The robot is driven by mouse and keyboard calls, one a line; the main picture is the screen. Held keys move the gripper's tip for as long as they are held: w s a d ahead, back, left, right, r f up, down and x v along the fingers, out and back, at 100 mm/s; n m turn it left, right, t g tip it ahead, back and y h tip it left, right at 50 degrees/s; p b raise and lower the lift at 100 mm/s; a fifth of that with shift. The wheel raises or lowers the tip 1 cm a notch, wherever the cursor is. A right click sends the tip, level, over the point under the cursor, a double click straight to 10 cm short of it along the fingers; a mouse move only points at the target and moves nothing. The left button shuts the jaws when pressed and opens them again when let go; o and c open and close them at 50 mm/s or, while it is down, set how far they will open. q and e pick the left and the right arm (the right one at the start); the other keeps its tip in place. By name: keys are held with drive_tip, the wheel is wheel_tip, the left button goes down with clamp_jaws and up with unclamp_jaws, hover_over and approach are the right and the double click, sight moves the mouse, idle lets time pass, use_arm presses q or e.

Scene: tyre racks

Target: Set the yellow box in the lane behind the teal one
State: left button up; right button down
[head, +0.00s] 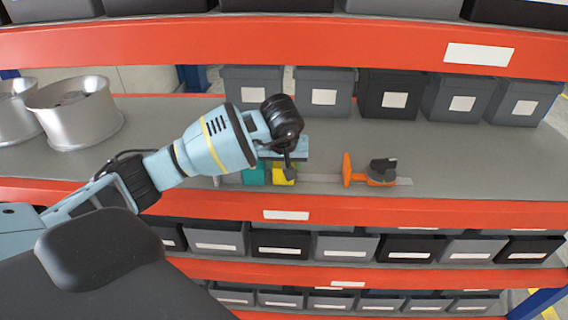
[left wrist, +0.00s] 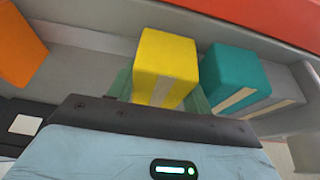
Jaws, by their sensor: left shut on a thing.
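The yellow box (head: 284,174) is just right of the teal box (head: 254,175) on the middle shelf in the head view, partly covered by my arm. My left gripper (left wrist: 160,98) is shut on the yellow box, which also shows in the left wrist view (left wrist: 166,58), with a finger on each side. There the teal box (left wrist: 236,75) stands close to its right, with a grey block (left wrist: 277,90) beyond. The lane (head: 322,178) is a light strip along the shelf. Whether the yellow box touches the lane floor is unclear. My right gripper is not in view.
An orange slider with a dark knob (head: 382,170) sits on the lane to the right, with a clear stretch before it. Grey bins (head: 324,95) line the shelf's back. Metal wheel rims (head: 75,112) stand at left. Red beams (head: 420,208) edge the shelf below and above.

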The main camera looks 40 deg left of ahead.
sight(284, 167)
use_arm(q)
drive_tip(key=shift+f, duration=0.15)
drive_tip(key=o, duration=0.8)
drive_tip(key=shift+s+r, duration=0.1)
drive_tip(key=shift+r, duration=0.5)
drive_tip(key=v, duration=0.6)
drive_tip(key=shift+s+d+r, duration=0.15)
drive_tip(key=shift+r, duration=0.15)
